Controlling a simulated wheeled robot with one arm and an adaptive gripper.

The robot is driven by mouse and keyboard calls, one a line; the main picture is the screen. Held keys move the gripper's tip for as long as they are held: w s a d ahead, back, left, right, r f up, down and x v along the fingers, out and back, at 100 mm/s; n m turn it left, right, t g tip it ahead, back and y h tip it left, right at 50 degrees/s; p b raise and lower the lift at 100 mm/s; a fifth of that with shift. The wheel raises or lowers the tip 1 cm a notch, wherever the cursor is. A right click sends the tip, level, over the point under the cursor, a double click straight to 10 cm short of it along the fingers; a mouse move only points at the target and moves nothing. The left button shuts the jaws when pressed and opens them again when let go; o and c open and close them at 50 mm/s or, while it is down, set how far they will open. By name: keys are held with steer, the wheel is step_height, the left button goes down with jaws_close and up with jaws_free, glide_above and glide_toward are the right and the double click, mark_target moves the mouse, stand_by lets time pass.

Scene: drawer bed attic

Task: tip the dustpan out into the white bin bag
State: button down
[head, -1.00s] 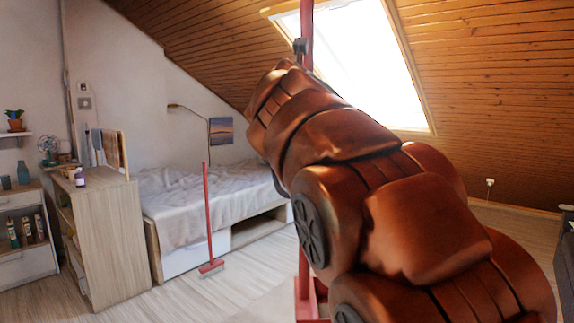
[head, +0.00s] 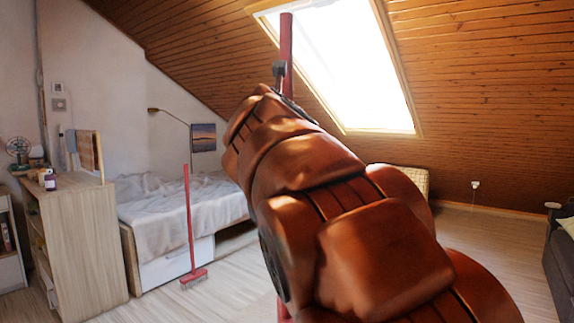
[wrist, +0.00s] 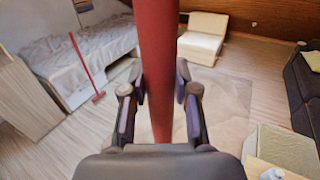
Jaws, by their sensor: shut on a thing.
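My gripper (wrist: 158,95) is shut on an upright red pole (wrist: 156,50), which looks like the dustpan's long handle. In the head view the pole's top (head: 286,45) rises in front of the skylight, with my gripper (head: 280,72) around it. My arm hides most of the pole there. The dustpan's pan and anything in it are hidden. I cannot make out the white bin bag in either view.
A red broom (head: 189,230) stands upright beside the bed (head: 165,215). A wooden cabinet (head: 85,250) is at the left. A dark sofa (head: 560,255) stands at the right, also in the wrist view (wrist: 300,95). A pale chair (wrist: 203,38) is at the back. Open floor lies between.

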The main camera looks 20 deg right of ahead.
step_height(320, 180, down, 6)
steer(key=b, duration=0.3)
steer(key=s+d+f+m+p, duration=0.2)
steer(key=s+d+f+p, duration=0.1)
steer(key=d+p, duration=0.6)
steer(key=s+d+f+m+y+p, duration=0.1)
steer(key=s+d+f+m+p, duration=0.2)
steer(key=d+p, duration=0.6)
steer(key=s+d+f+m+p, duration=0.2)
steer(key=s+d+p, duration=0.4)
steer(key=d, duration=1.3)
steer(key=f+p, duration=0.1)
steer(key=p, duration=0.2)
steer(key=shift+s+d+f+g+p, duration=0.2)
steer(key=shift+s+d+g+p, duration=0.15)
steer(key=shift+d+g, duration=0.05)
stand_by(0.5)
steer(key=shift+w+a, duration=0.1)
stand_by(1.7)
